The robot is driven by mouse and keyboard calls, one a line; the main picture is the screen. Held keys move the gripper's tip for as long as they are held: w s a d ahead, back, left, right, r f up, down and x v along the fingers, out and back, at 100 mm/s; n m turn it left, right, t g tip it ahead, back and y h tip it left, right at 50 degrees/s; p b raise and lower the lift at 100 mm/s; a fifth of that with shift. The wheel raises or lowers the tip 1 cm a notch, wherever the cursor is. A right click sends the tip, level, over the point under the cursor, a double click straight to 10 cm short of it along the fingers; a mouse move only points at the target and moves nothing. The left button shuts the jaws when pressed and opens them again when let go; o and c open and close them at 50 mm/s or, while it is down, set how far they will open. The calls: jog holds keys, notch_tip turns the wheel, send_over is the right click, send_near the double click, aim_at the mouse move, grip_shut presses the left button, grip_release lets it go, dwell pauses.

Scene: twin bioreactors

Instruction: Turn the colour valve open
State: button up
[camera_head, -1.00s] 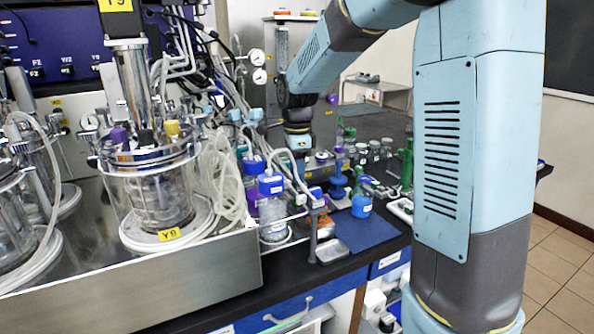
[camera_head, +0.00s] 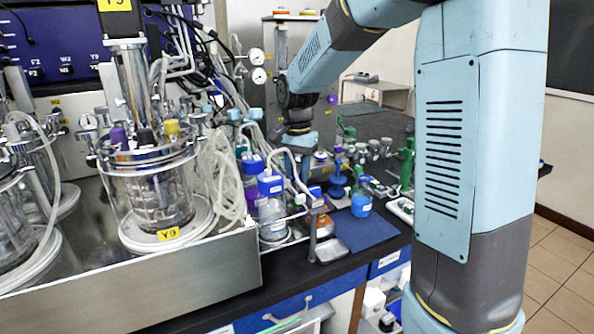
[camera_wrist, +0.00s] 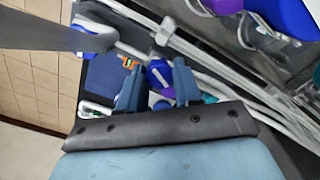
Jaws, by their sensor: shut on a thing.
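My gripper shows in the wrist view (camera_wrist: 157,68), its two blue-grey fingers a little apart on either side of a narrow gap. It is shut on a small part, apparently the colour valve, which the fingers hide. I cannot make out the valve's colour or handle angle. A blue and purple thing (camera_wrist: 158,76) shows between and behind the fingers. In the head view my wrist points down at the tubing behind the blue-capped bottles, and the fingertips are not clear there. Pale tubes (camera_wrist: 215,85) run past just beyond the fingers.
A glass reactor vessel (camera_head: 150,190) labelled Y9 stands in a steel tray at left. Blue-capped bottles (camera_head: 270,184) stand close to the tubing.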

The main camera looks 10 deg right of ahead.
aim_at(298, 175)
jog(key=n, duration=0.5)
jog(key=shift+d+r+n, duration=0.1)
jog(key=shift+d+n, duration=0.05)
jog(key=shift+n, duration=0.15)
jog(key=shift+w, duration=0.1)
dwell(0.3)
jog(key=o, duration=1)
jog(key=shift+o, duration=0.2)
notch_tip(298, 175, up, 14)
jog(key=shift+f, duration=0.25)
